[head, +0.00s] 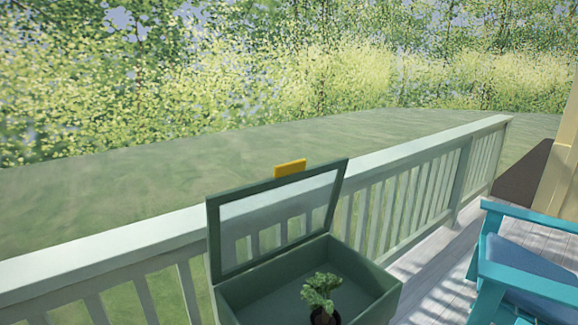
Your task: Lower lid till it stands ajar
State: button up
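A green box (372,281) stands in the lower middle of the head view, in front of the railing. Its lid (213,240) is a green frame around a clear pane, and it is raised, standing steeply up from the box's back edge. A small yellow-orange tab (290,169) shows at the lid's top edge. A small potted plant (321,290) is inside the box, its dark pot cut by the frame's bottom edge. The lower part of the box is out of view. My gripper is not in view.
A pale railing (428,158) runs behind the box from lower left to upper right. A turquoise chair (530,283) with a blue cushion stands at the right. Grey deck boards (437,262) lie bare between box and chair.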

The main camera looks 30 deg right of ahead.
aim_at(290, 172)
jog(key=i+j, duration=0.65)
jog(key=i, duration=0.1)
